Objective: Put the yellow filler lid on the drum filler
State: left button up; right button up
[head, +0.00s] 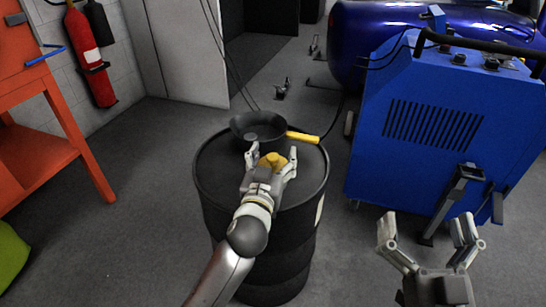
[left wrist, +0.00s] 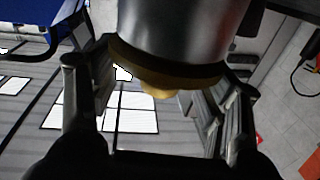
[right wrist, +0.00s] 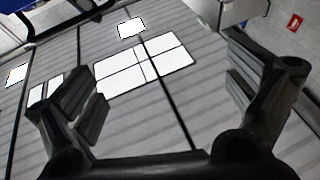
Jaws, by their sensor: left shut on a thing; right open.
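The yellow filler lid (head: 272,160) is between the fingers of my left gripper (head: 271,165), which is shut on it. In the left wrist view the yellow lid (left wrist: 165,82) has a rounded bump and shows between both fingers, with a grey cylindrical body across the top of the picture; I cannot tell what that body is. The drum filler, a black funnel-like bowl (head: 257,128), sits on the black drum (head: 210,178). The lid shows at the filler's near side, not over its mouth. My right gripper (head: 430,232) is open and empty at the lower right.
A yellow bar (head: 303,137) sticks out to the right of the filler. A blue cabinet (head: 430,120) stands right of the drum, with a blue tank (head: 390,35) behind. An orange bench (head: 40,95) and a fire extinguisher (head: 90,60) are at the left. Open floor lies left of the drum.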

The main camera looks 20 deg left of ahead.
pick_arm(q)
jog(key=shift+f, duration=0.4)
pick_arm(e)
jog(key=shift+s+r, duration=0.1)
pick_arm(q)
jog(key=o, duration=0.9)
jog(key=shift+f, duration=0.1)
jog(key=shift+o, duration=0.2)
jog(key=shift+s+r+p, duration=0.45)
jog(key=shift+r+p, duration=0.05)
jog(key=shift+r, duration=0.05)
jog(key=s+d+m+h, duration=0.3)
jog(key=s+h, duration=0.2)
jog(key=s, duration=0.9)
jog(key=shift+s+m+g+h+p, duration=0.3)
jog(key=shift+m+g+p, duration=0.05)
jog(key=shift+m+g, duration=0.05)
pick_arm(e)
notch_tip(320, 180, down, 8)
jog(key=w+g+h, duration=0.1)
jog(key=g, duration=0.3)
jog(key=shift+d+r+h, duration=0.25)
jog(key=shift+d+h, duration=0.1)
jog(key=shift+h, duration=0.05)
